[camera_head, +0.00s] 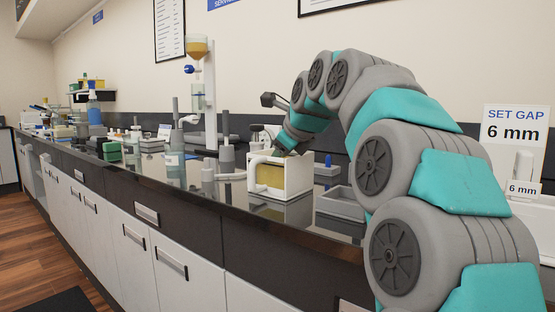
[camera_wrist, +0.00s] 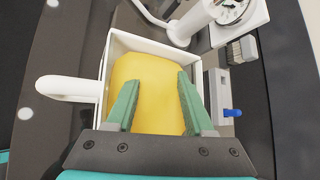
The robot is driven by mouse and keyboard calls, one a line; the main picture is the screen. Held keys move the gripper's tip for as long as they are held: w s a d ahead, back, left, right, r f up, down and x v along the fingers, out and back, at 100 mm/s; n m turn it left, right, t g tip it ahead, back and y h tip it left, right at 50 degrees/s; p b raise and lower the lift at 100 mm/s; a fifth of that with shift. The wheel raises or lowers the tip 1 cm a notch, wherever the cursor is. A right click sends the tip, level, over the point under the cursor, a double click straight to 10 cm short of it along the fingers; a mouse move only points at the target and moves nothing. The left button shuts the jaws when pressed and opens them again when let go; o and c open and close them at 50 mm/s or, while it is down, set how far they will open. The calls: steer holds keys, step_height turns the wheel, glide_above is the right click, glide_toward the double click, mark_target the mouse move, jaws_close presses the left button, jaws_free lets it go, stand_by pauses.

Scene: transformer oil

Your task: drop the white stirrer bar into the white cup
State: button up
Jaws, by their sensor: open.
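The white cup (camera_head: 296,180) is a square, open-topped box with a side handle, standing on the dark bench top. Yellow shows through its front in the head view, and in the wrist view the cup (camera_wrist: 102,85) holds yellow liquid. My gripper (camera_wrist: 158,82) is over the cup's opening. Its two green fingers are spread apart with only yellow between them, and nothing is held. Whether the fingertips reach into the liquid I cannot tell. In the head view my arm hides most of the gripper. I cannot make out the white stirrer bar in either view.
A white device with a dial (camera_wrist: 232,10) stands close beyond the cup. A grey block with a blue peg (camera_wrist: 232,113) is close to its right. A grey tray (camera_head: 342,205) lies right of the cup. A stand with a funnel (camera_head: 198,48) and several bench items are to the left.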

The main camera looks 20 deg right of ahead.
steer(key=shift+s, duration=0.1)
steer(key=v, duration=0.7)
steer(key=shift+s+r, duration=0.2)
steer(key=shift+r, duration=0.05)
